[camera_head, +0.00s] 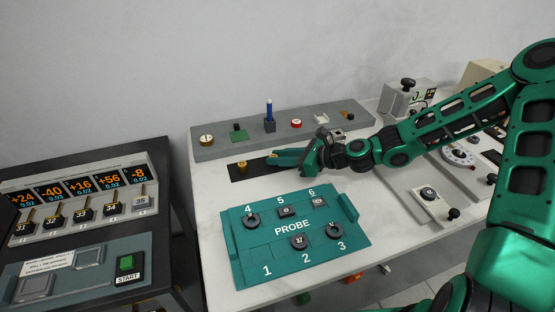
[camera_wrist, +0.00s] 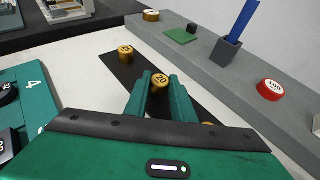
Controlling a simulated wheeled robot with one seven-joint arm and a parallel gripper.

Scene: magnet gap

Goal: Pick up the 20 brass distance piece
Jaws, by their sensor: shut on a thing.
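The brass distance piece marked 20 (camera_wrist: 159,80) is a short gold cylinder, seen from above in the wrist view. My gripper (camera_wrist: 160,92) is shut on it, with one green finger on either side. It is over the black strip (camera_wrist: 182,100), and I cannot tell whether it is touching the strip or just above it. In the head view my gripper (camera_head: 276,157) reaches in from the right over the black strip (camera_head: 240,177); the held piece is hard to make out there.
Another brass piece (camera_wrist: 126,53) stands on the strip to the left. A third (camera_wrist: 209,124) is mostly hidden behind my gripper. A grey shelf (camera_head: 220,151) with small items runs behind. The teal PROBE tray (camera_head: 250,265) lies in front. Bare white table (camera_head: 213,187) shows between.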

